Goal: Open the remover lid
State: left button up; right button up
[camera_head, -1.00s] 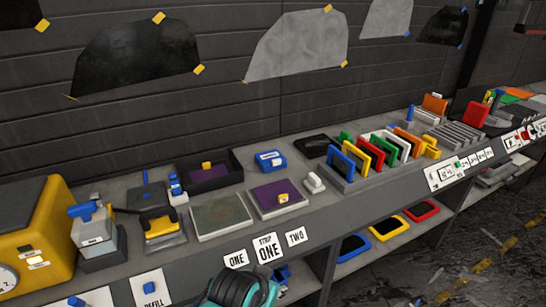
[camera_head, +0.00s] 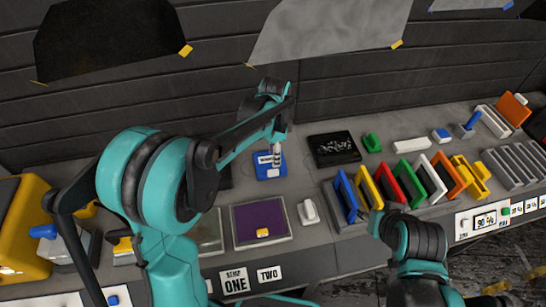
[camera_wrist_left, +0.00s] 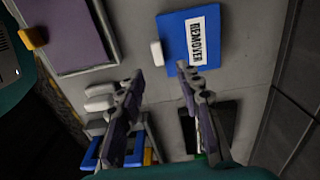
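The remover box (camera_head: 270,172) is blue with a white label and stands on the bench beside the wall. In the left wrist view its blue lid (camera_wrist_left: 181,42) carries the label REMOVER, with a small white tab (camera_wrist_left: 157,53) at its edge. The lid looks shut. My left gripper (camera_head: 277,153) is above and just behind the box in the head view. In the left wrist view the left gripper (camera_wrist_left: 158,72) has its two fingers apart with nothing between them. My right arm shows at the lower right, but its gripper fingers cannot be made out.
A purple pad in a tray (camera_head: 260,222) and a white block (camera_head: 308,212) lie in front of the box. A black tray (camera_head: 334,149) is to its right. A rack of coloured frames (camera_head: 349,197) stands further right. My left arm hides part of the bench.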

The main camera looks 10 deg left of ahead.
aim_at(274, 170)
pick_arm(q)
notch_tip(274, 170, down, 6)
jog(key=shift+f+b, duration=0.25)
jog(key=shift+b, duration=0.6)
jog(key=shift+s+f, duration=0.15)
jog(key=shift+f, duration=0.3)
jog(key=shift+c, duration=0.3)
grip_shut()
